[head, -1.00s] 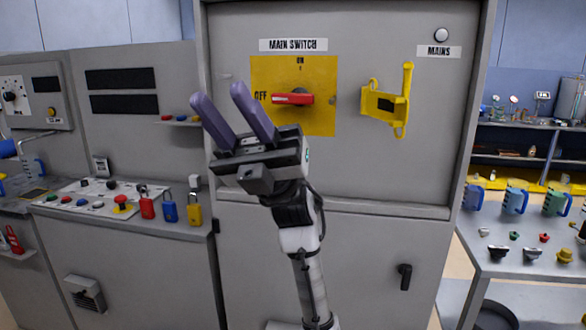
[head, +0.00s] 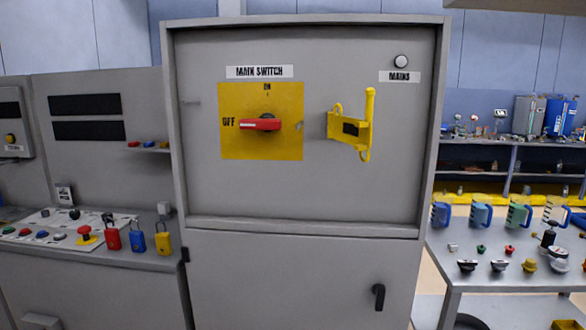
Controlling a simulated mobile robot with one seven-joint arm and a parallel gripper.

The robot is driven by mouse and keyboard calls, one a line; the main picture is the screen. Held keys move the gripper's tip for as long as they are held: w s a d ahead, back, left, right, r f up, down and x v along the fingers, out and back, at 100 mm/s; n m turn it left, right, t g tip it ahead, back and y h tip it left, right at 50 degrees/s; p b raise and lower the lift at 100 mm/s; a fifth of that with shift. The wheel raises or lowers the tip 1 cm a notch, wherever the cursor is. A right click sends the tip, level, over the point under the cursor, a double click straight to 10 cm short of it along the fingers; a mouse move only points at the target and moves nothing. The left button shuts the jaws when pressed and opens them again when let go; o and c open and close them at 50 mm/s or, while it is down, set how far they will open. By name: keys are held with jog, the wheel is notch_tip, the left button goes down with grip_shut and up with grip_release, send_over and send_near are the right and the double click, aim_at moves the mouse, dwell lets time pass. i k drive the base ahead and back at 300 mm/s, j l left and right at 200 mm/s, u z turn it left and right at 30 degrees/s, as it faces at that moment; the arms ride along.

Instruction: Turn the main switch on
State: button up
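The main switch is a red handle (head: 260,124) on a yellow plate (head: 262,151) on the grey cabinet front, under the "MAIN SWITCH" label (head: 259,72). The handle lies level and points left to "OFF"; "ON" is marked at the top of the plate. A round white mains lamp (head: 401,62) sits above the "MAINS" label at the upper right and looks unlit. My gripper is not in view, and nothing covers the switch.
A yellow bracket (head: 350,127) sticks out right of the switch. A control desk with red, blue and yellow padlocks (head: 138,240) stands at left. A bench (head: 480,278) with jugs and caps stands at right. The cabinet has a black handle (head: 379,296) low down.

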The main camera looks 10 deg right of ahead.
aim_at(267, 122)
jog(key=i+l+u, duration=0.35)
jog(key=l, duration=0.6)
jog(key=l+u, duration=0.35)
jog(key=l, duration=0.6)
jog(key=l+u, duration=0.4)
jog(key=l, duration=0.65)
jog(key=i+l+u, duration=0.1)
jog(key=u, duration=0.3)
jog(key=i+l+u, duration=0.15)
jog(key=u, duration=0.25)
jog(key=i, duration=0.05)
